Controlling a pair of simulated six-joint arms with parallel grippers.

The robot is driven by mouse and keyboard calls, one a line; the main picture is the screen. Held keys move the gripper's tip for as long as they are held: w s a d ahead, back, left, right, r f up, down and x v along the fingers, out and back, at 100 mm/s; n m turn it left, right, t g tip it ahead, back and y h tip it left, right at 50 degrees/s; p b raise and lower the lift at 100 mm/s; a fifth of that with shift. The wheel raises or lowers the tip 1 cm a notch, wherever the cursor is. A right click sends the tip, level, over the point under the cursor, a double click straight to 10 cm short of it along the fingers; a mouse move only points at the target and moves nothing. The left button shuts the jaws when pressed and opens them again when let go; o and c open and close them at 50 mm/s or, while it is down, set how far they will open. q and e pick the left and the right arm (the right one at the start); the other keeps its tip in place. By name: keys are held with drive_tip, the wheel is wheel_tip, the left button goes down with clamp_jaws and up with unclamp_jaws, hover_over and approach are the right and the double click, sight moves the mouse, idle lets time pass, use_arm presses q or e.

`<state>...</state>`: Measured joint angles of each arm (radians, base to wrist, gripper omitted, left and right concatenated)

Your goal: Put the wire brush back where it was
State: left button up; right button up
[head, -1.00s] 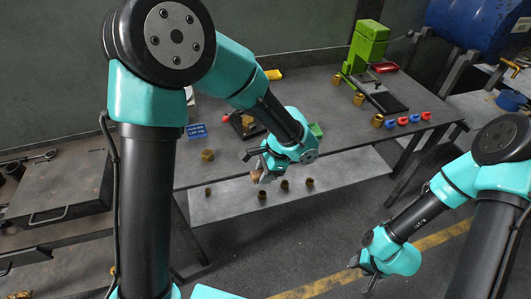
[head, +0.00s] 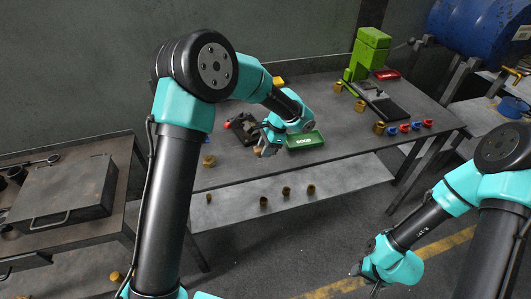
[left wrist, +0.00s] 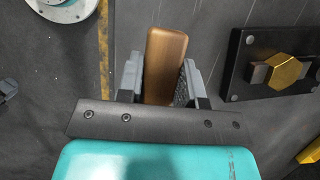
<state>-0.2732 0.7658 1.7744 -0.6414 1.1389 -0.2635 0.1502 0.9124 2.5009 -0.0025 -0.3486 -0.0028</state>
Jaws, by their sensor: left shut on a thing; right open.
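The wire brush shows as a wooden block (left wrist: 165,62) between my left gripper's fingers in the left wrist view. Its bristles are hidden there. In the head view my left gripper (head: 263,150) is over the front part of the table, beside the green tray, with a small bit of brown at its fingers. It is shut on the brush. My right gripper (head: 366,278) is open and empty, low at the right in front of the table.
A black fixture with a brass hex piece (left wrist: 288,72) lies right of the brush in the wrist view. A green GOOD tray (head: 306,141), a brass piece (head: 209,161) and a green press (head: 369,50) stand on the table (head: 340,139). Several bushings sit on the lower shelf (head: 330,178).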

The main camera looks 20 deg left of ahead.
use_arm(q)
drive_tip(key=shift+w, duration=0.15)
drive_tip(key=shift+w+a, duration=0.1)
drive_tip(key=shift+w, duration=0.1)
drive_tip(key=shift+w+a+f, duration=0.1)
drive_tip(key=shift+w+f, duration=0.15)
drive_tip(key=shift+f, duration=1.55)
drive_tip(key=shift+f, duration=0.15)
drive_tip(key=o, duration=0.8)
drive_tip(key=v, duration=1.2)
drive_tip(key=shift+r, duration=0.2)
